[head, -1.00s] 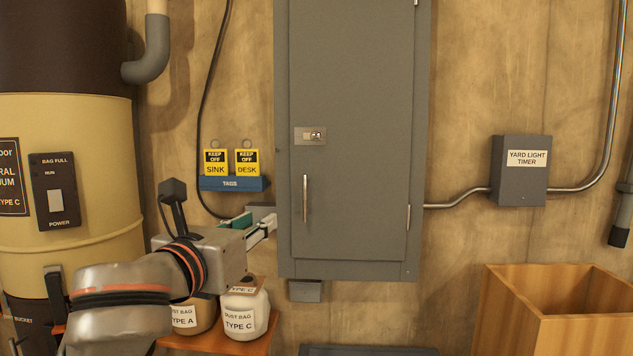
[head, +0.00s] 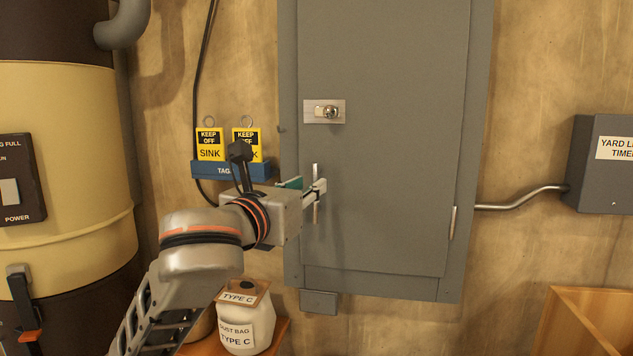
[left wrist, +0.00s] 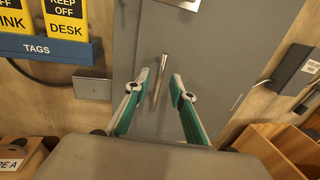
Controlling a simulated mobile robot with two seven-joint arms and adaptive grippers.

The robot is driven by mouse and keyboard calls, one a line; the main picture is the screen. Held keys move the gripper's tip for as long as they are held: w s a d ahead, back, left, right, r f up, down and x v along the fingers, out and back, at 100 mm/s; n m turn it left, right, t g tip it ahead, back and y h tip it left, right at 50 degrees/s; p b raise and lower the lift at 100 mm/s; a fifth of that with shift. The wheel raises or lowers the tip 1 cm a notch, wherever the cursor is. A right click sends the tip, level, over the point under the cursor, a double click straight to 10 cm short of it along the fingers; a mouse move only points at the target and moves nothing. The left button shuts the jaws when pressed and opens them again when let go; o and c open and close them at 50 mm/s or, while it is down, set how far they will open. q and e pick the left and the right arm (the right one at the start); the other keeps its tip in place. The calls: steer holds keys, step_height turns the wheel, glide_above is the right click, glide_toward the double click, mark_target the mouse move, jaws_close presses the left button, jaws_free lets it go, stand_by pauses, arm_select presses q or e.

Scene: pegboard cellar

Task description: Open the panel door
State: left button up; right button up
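The grey panel door (head: 395,130) is shut in its frame on the wall. Its upright bar handle (head: 316,215) is near the door's left edge, below a metal plate with a lock (head: 325,111). My left gripper (head: 314,190) is at the handle. In the left wrist view the left gripper (left wrist: 159,84) is open, with a finger on either side of the handle (left wrist: 157,84). The bar lies nearer the left finger; I cannot tell whether they touch. My right gripper is not in view.
A blue tag rack (head: 218,170) with yellow tags hangs left of the panel. Dust bags (head: 246,320) stand on a shelf below my left arm. A grey timer box (head: 600,165) and a wooden crate (head: 575,325) are at the right.

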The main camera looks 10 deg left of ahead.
mark_target(316, 212)
arm_select(q)
steer(key=w, duration=0.2)
steer(key=w+d, duration=0.1)
steer(key=w, duration=0.1)
steer(key=shift+w, duration=0.2)
jaws_close()
